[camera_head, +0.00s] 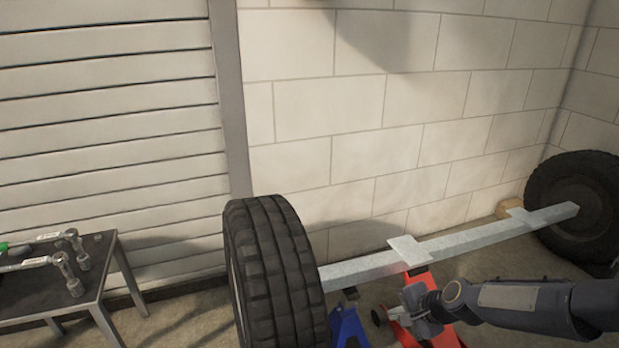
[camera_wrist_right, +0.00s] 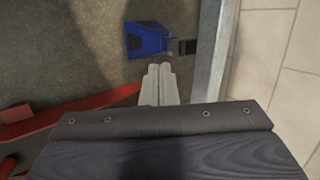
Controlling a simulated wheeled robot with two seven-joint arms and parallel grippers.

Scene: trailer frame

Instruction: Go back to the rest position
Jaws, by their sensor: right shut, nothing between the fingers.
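My right gripper (camera_head: 413,300) is at the lower right in the head view, in front of the red jack (camera_head: 421,287) under the beam. In the right wrist view its two fingers (camera_wrist_right: 159,72) lie together, shut and empty. My right arm comes in from the right edge. The grey metal trailer beam (camera_head: 470,237) runs from the near tyre (camera_head: 278,270) to the far tyre (camera_head: 575,198). A blue jack stand (camera_head: 346,326) stands beneath the beam, and it also shows beyond the fingertips in the right wrist view (camera_wrist_right: 147,40). My left gripper is not in view.
A dark metal table (camera_head: 60,295) at the lower left holds wrench-like tools (camera_head: 45,258). A block wall (camera_head: 350,110) and a slatted shutter (camera_head: 110,120) close off the back. Red jack parts (camera_wrist_right: 70,112) lie close to the right gripper in the wrist view.

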